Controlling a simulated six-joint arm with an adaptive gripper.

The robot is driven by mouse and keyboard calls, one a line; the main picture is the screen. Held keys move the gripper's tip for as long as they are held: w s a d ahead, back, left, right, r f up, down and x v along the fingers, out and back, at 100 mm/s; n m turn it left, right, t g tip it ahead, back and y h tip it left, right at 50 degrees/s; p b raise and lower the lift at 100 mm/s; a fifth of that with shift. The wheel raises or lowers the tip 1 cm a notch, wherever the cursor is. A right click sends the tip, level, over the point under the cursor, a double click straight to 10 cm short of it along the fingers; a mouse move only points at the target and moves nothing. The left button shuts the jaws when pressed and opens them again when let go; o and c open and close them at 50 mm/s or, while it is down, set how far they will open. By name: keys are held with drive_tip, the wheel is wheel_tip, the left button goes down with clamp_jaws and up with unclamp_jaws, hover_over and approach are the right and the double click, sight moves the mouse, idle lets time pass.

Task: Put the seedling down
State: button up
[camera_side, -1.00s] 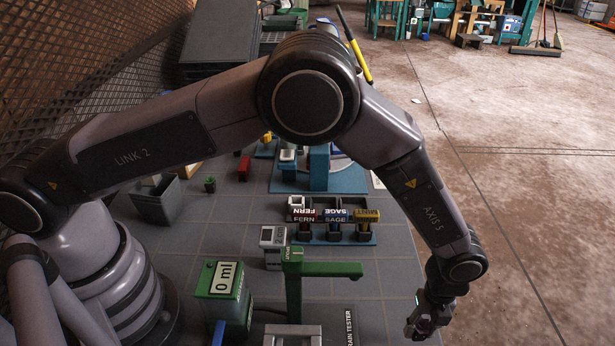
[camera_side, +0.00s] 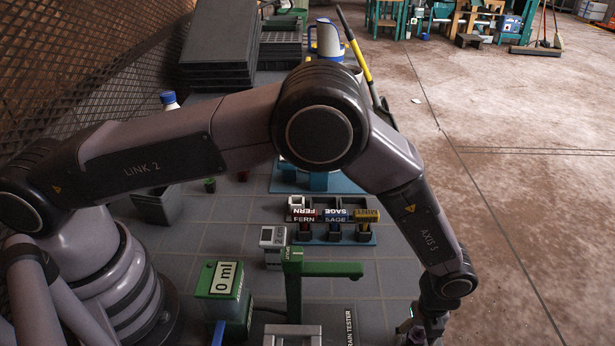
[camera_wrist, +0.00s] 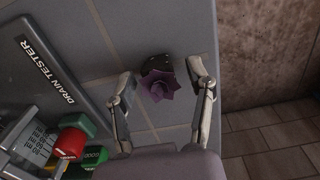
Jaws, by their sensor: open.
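The seedling (camera_wrist: 158,88) is a purple rosette in a small dark pot (camera_wrist: 150,65), seen in the wrist view on the grey tiled tabletop near its edge. My gripper (camera_wrist: 160,73) is open, with one finger on each side of the seedling. A gap shows between the left finger and the plant; the right finger is close to the pot, and I cannot tell whether it touches. In the side view my gripper (camera_side: 416,332) is low at the bottom, by the table's right edge, and the seedling cannot be made out there.
The drain tester (camera_wrist: 50,75) lies left of my gripper, with red and green parts beside it. In the side view a green stand (camera_side: 320,269) is left of my gripper. The labelled fern and sage rack (camera_side: 333,232) stands farther back. Beyond the table's right edge is floor.

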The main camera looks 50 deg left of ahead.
sight(419, 334)
wheel_tip(419, 334, up, 12)
drive_tip(key=a+r+n+t+h, duration=0.1)
drive_tip(key=a+r+n+t, duration=0.1)
drive_tip(key=a+r+n, duration=1.5)
drive_tip(key=s+a+r+n+t, duration=0.1)
drive_tip(key=s+a+r, duration=0.45)
drive_tip(key=a, duration=0.25)
drive_tip(key=s+a+r+n+t, duration=0.1)
drive_tip(key=s+a+r+n, duration=0.1)
drive_tip(key=s+a+r, duration=0.4)
drive_tip(key=s+a+n+t+y, duration=0.1)
drive_tip(key=s+a+n, duration=0.6)
drive_tip(key=s, duration=0.1)
drive_tip(key=shift+s+a+f+t, duration=0.15)
drive_tip(key=shift+s+f+t, duration=0.05)
drive_tip(key=shift+s+t, duration=0.2)
drive_tip(key=shift+w, duration=0.1)
